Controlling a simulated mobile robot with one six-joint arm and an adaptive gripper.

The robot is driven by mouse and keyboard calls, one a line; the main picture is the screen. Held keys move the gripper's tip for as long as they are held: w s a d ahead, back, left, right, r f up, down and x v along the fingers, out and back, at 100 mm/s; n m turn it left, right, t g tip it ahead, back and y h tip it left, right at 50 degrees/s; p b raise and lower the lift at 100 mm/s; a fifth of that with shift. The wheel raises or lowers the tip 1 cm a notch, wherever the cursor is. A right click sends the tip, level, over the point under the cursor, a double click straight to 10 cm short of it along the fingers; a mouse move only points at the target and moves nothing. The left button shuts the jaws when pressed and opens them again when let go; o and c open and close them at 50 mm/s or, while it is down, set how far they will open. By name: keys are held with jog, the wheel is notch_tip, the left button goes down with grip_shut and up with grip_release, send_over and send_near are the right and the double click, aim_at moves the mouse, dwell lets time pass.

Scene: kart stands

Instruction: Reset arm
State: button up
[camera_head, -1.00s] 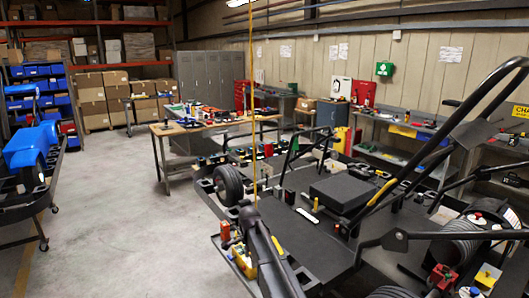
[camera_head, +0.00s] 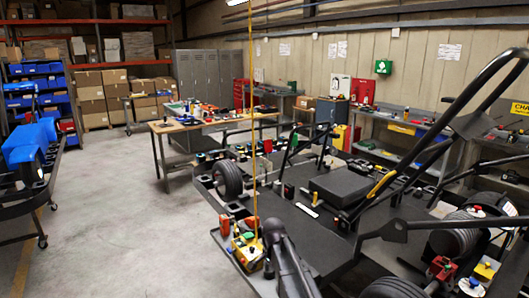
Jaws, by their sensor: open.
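My gripper is not visible in the head view, so its jaws and anything between them cannot be seen. A long dark rounded part (camera_head: 287,262) rises from the bottom edge in front of the kart. I cannot tell whether it is a part of my arm or of the kart. The black kart (camera_head: 300,240) rests on its stand across the right half, with loose tools and small parts on its flat floor.
A yellow control box (camera_head: 247,250) sits at the kart's near left edge, by a hanging yellow cable (camera_head: 251,110). A wooden-topped workbench (camera_head: 162,130) stands behind. A blue kart (camera_head: 28,150) is at the left. The concrete floor (camera_head: 130,240) between is clear.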

jog(key=s+d+f+n+b, duration=0.3)
jog(key=s+d+n, duration=0.1)
jog(key=s+d, duration=0.3)
jog(key=s+d+f+n+b, duration=0.3)
jog(key=s+d, duration=0.4)
jog(key=s, duration=0.5)
jog(key=shift+s+d+f+n, duration=0.25)
jog(key=shift+f+n, duration=0.25)
jog(key=shift+n, duration=0.5)
